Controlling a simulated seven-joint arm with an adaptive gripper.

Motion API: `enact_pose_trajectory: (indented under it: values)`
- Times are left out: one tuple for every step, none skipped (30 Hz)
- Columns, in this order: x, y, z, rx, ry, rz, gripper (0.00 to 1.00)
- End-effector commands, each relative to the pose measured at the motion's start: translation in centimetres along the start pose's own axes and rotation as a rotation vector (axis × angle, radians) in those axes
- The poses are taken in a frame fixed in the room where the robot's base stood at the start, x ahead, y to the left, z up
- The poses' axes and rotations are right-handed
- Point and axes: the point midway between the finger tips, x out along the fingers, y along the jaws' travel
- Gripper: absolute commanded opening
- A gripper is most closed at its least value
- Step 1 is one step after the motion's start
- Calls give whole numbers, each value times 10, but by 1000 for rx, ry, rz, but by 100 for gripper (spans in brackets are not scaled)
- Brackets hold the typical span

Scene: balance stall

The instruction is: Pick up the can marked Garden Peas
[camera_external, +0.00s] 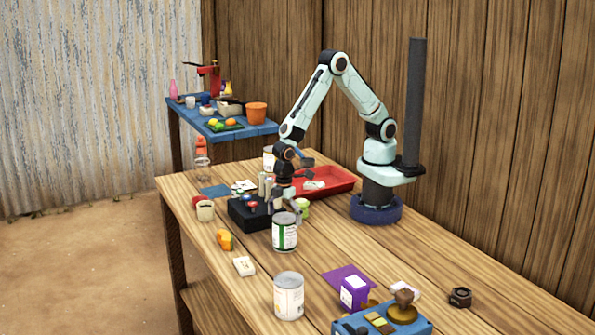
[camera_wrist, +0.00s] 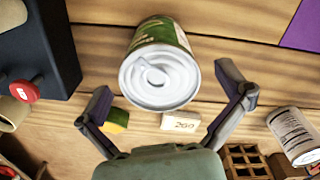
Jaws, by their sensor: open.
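A can with a white and green label (camera_external: 285,237) stands upright on the wooden table, close to the dark box with knobs. In the wrist view, its silver lid and green side (camera_wrist: 160,68) show between my spread fingers. The label is too small to read, so I cannot confirm Garden Peas. My gripper (camera_external: 288,207) is at the top of this can, pointing down. In the wrist view, my gripper (camera_wrist: 166,84) is open, with a finger on either side of the can and a visible gap to each. A pale-labelled can (camera_external: 289,298) stands nearer the camera. Another can (camera_external: 268,160) is partly hidden behind my arm.
The dark knobbed box (camera_external: 245,212) stands left of the can, and a small green item (camera_external: 303,207) is close behind.

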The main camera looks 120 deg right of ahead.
Motion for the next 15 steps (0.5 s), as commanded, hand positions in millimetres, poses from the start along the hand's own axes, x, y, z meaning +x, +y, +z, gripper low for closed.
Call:
enact_pose_trajectory:
  values:
    - [9,0,1,1,-5,-1,100]
    - [14,0,1,1,-5,-1,100]
    - [21,0,1,1,-5,-1,100]
    - [25,0,1,1,-4,-1,100]
    - [29,0,1,1,-4,-1,100]
    - [33,0,1,1,-3,-1,100]
    - [36,0,0,1,-2,-1,100]
    - [38,0,0,1,-2,0,100]
    - [40,0,0,1,-1,0,100]
    - [42,0,0,1,-1,0,100]
    - [43,0,0,2,-1,0,100]
    - [43,0,0,2,0,0,100]
    - [43,0,0,2,0,0,100]
    - [43,0,0,2,1,0,100]
    - [43,0,0,2,1,0,100]
